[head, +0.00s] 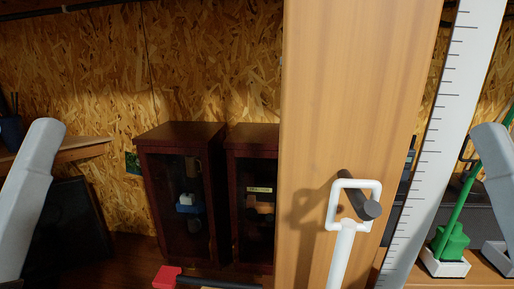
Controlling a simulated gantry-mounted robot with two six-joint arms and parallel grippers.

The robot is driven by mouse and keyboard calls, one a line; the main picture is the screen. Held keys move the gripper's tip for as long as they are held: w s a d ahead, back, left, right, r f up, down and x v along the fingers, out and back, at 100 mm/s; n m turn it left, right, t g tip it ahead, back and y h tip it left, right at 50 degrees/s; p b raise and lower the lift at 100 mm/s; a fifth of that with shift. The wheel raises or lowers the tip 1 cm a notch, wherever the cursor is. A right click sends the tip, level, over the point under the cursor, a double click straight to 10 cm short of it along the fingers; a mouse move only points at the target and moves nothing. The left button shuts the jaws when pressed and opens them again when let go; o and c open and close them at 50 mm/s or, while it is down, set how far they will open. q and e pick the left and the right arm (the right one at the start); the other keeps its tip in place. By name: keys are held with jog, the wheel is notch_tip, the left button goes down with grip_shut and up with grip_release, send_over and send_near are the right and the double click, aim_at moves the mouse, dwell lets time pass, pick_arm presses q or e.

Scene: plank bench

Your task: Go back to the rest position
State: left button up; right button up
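Neither of my grippers shows in the head view. A light grey link of my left arm stands at the left edge, and a similar grey link of my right arm stands at the right edge. Both links run out of the picture, so what the grippers hold is hidden. A tall wooden panel (350,80) stands right of centre. A white tool with a square loop handle (345,245) is in front of it, its loop around a dark round peg (371,209). The lower end of the tool is cut off.
Two dark red glass-fronted cabinets (180,133) (256,137) stand left of the panel. A white graduated strip (445,130) leans right of it. A green object (450,243) sits in a white holder (446,268). A red-ended tool (167,278) lies at the bottom.

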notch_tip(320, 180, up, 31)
jog(key=p, duration=2.9)
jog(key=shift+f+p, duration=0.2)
jog(key=shift+p, duration=0.2)
